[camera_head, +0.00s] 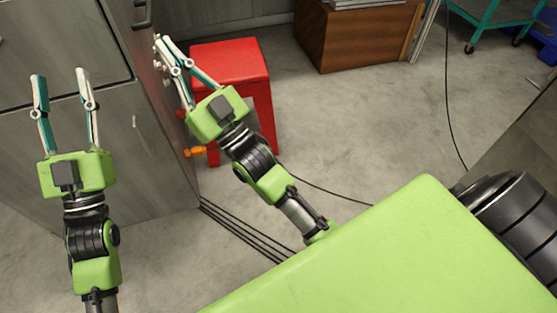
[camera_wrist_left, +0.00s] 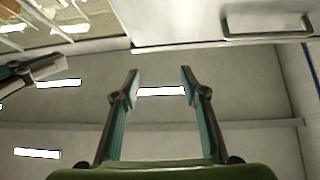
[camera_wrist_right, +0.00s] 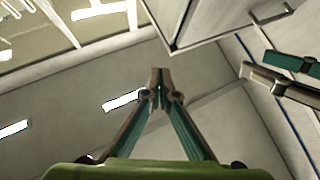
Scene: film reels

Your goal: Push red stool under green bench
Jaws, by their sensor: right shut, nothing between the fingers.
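The red stool (camera_head: 235,62) stands upright on the floor, beside the grey cabinet. My right gripper (camera_head: 158,40) is shut and empty, in front of the stool's left side in the head view; I cannot tell whether it touches the stool. Its fingertips also meet in the right wrist view (camera_wrist_right: 160,72). The right hand and forearm hide part of the stool. My left gripper (camera_head: 60,76) is open and empty in front of the grey cabinet; its spread fingers show in the left wrist view (camera_wrist_left: 158,75). I cannot make out a green bench for certain.
A tall grey cabinet (camera_head: 150,140) with drawers fills the left. A brown wooden box (camera_head: 350,35) is behind the stool on the right. A teal wheeled cart (camera_head: 492,18) stands far right. Black cables (camera_head: 245,235) cross the floor. Bare floor (camera_head: 370,120) lies right of the stool.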

